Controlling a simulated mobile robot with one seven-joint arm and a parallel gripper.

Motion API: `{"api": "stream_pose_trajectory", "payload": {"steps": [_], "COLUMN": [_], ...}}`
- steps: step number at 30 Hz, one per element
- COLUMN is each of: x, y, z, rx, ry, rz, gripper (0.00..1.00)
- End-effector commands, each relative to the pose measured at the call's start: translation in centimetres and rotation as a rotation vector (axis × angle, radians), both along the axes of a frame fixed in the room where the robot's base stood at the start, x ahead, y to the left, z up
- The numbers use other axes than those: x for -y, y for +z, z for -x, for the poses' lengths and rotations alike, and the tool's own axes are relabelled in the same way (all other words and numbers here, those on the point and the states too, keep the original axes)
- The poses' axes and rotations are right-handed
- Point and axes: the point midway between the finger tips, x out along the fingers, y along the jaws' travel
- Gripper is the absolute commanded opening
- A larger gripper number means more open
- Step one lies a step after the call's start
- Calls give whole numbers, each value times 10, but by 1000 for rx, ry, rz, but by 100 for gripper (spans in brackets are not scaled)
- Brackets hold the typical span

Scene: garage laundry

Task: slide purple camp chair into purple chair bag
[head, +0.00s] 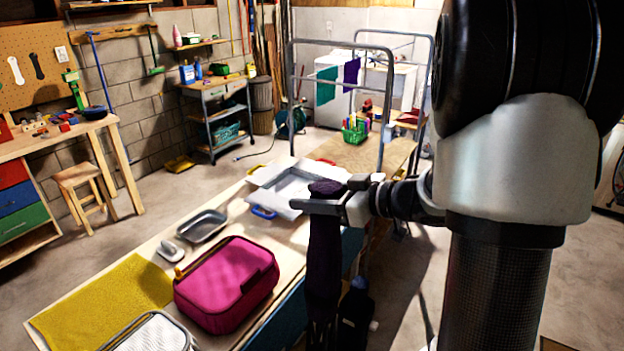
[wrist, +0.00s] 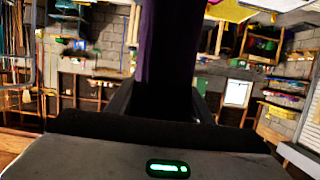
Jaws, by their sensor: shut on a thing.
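A long, dark purple bundle, which looks like the folded camp chair (head: 324,255), hangs upright at the near right edge of the workbench. My gripper (head: 328,197) is shut around it near its upper end, and a short rounded top shows above the fingers. Its lower end runs down into shadow, so I cannot tell what it touches. In the wrist view the purple chair (wrist: 168,45) stands between the fingers (wrist: 163,103). I cannot make out a separate purple chair bag; any bag is hidden or too dark to tell from the chair.
A dark bottle-like thing (head: 355,318) stands right of the chair. A metal rack (head: 291,90) rises behind.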

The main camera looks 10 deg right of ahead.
Motion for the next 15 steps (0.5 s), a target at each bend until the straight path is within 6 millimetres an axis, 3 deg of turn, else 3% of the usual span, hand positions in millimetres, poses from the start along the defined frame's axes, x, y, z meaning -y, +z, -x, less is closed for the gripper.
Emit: {"api": "stream_pose_trajectory", "payload": {"steps": [7,15], "x": [0,0], "y": [-54,-78], "z": [-1,-1], "rx": [2,7], "ry": [0,0], "rz": [-4,-3], "gripper": [0,0]}}
